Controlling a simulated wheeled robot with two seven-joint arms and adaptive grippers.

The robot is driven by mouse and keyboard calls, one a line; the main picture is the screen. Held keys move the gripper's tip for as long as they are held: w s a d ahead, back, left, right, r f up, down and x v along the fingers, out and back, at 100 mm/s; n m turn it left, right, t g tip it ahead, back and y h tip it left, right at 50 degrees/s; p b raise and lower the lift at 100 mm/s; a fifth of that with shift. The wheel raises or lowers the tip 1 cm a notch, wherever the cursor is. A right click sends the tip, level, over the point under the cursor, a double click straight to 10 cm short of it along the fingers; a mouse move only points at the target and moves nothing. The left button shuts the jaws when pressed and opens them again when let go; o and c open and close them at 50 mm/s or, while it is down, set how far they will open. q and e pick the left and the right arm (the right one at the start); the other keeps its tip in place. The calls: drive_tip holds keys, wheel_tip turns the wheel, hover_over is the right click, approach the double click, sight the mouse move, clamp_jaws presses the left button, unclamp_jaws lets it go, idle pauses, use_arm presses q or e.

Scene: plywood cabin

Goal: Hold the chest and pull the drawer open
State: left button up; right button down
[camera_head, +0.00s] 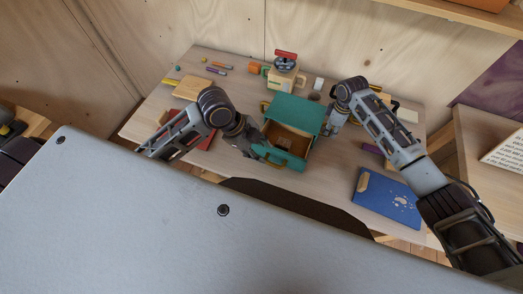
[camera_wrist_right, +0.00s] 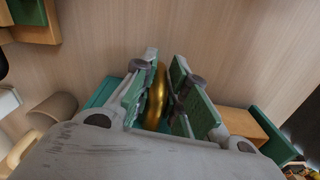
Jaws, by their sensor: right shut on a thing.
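The teal chest (camera_head: 296,108) stands on the table, its wooden drawer (camera_head: 288,138) pulled out toward me and open. The teal drawer front (camera_head: 279,156) has a brass handle. In the wrist view the drawer's wooden side (camera_wrist_right: 237,124) and teal front (camera_wrist_right: 272,115) stick out to the right. My right gripper (camera_wrist_right: 158,95) is shut on a brass side handle (camera_wrist_right: 159,80) of the chest; in the head view it is at the chest's right side. My left gripper (camera_head: 256,149) is by the left end of the drawer front; its fingers are too small and hidden to read.
A blue folder (camera_head: 387,198) lies to the right on the table (camera_head: 335,180). A red-topped grinder (camera_head: 284,72) and mugs stand behind the chest. Books (camera_head: 194,90) and pens lie left, around my left arm. A second table (camera_head: 487,150) stands at the right.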

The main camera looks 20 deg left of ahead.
idle(0.3)
drive_tip(key=c, duration=1.3)
unclamp_jaws()
drive_tip(key=shift+r, duration=0.15)
drive_tip(key=shift+r, duration=5.85)
